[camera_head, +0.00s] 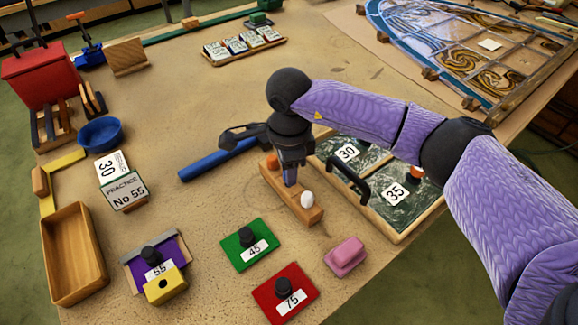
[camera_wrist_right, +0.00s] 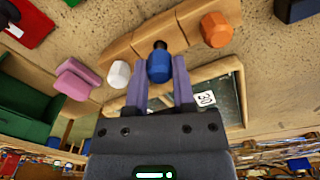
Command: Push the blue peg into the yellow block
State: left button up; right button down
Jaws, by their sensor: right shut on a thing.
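The blue peg (camera_wrist_right: 159,66) is between the fingers of my right gripper (camera_wrist_right: 159,80) in the wrist view, with a dark end toward the wooden rack (camera_wrist_right: 190,22). In the head view my right gripper (camera_head: 291,178) points down at the middle of the rack (camera_head: 272,180), between an orange peg (camera_head: 272,161) and a white peg (camera_head: 307,199). Whether the blue peg still sits in the rack cannot be told. The yellow block (camera_head: 165,287), with a dark round hole, is at the front left, against a purple plate (camera_head: 172,250). My left gripper is not in view.
Green (camera_head: 248,244) and red (camera_head: 284,295) knobbed plates and a pink block (camera_head: 346,256) lie between rack and front edge. A blue-handled tool (camera_head: 215,160) lies left of the rack. A board with a black handle (camera_head: 400,205) lies to its right.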

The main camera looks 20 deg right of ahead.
jog(key=shift+r+p, duration=1.15)
jog(key=shift+r, duration=0.6)
jog(key=c, duration=1.1)
grip_release()
grip_shut()
